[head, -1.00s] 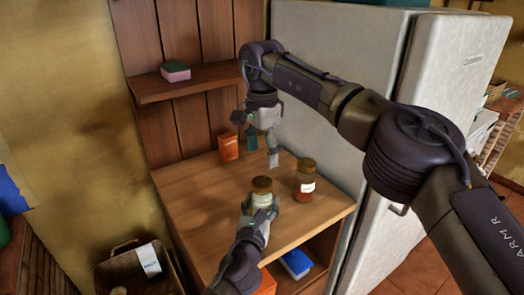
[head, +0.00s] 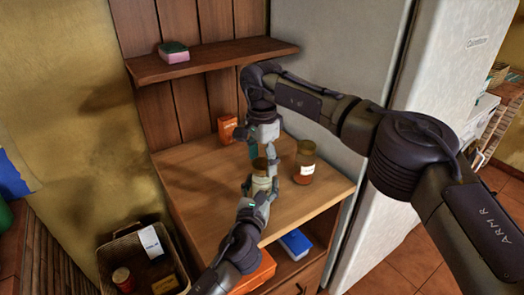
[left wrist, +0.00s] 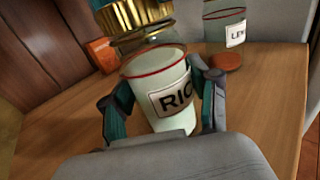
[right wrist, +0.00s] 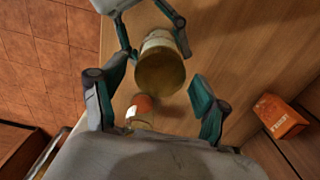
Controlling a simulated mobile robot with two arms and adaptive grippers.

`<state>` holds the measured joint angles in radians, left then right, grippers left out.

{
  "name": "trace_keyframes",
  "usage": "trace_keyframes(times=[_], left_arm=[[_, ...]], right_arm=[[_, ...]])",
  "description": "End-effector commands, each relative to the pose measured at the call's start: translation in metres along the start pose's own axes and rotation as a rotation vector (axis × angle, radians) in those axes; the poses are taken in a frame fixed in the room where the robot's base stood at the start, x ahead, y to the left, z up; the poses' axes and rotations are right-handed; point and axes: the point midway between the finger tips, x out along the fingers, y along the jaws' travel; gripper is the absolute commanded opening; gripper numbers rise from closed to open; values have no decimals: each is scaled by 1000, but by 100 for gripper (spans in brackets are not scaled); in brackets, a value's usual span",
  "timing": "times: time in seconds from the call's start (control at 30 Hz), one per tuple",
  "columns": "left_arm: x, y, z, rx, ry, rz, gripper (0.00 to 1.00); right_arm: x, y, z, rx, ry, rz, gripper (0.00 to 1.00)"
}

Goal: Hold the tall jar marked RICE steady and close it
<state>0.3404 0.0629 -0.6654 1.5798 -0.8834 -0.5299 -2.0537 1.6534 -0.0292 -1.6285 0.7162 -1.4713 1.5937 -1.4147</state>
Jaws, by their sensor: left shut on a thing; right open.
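The tall RICE jar (left wrist: 165,95) is clear glass with pale contents and a red ring below its mouth. It stands upright on the wooden counter top. My left gripper (head: 261,190) is shut around its body; the fingers show on both sides in the left wrist view (left wrist: 165,88). A gold-brown lid (right wrist: 160,72) is at the jar's top; I cannot tell whether it is fully seated. My right gripper (head: 262,152) points down just above the lid. It is open, and in the right wrist view its fingers (right wrist: 152,98) are spread apart, with the lid slightly beyond them.
A second jar (head: 304,168) labelled "LEN", with red-brown contents, stands close to the right. An orange box (head: 227,128) stands at the back. A shelf (head: 210,62) with a sponge (head: 174,52) is above. A basket (head: 112,248) sits lower left. The counter's left side is clear.

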Motion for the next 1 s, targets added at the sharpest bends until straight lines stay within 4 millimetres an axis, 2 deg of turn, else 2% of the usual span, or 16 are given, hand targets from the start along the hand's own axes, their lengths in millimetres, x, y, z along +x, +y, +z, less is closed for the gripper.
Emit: trace_keyframes(times=[0.27,0.63,0.77,0.83,1.0], left_arm=[[0,0,0,0,0,0,0],[0,0,0,0,0,0,0],[0,0,0,0,0,0,0],[0,0,0,0,0,0,0],[0,0,0,0,0,0,0]], right_arm=[[1,0,0,0,0,0,74],[1,0,0,0,0,0,12],[0,0,0,32,0,0,11],[1,0,0,113,0,0,11],[1,0,0,497,0,0,11]])
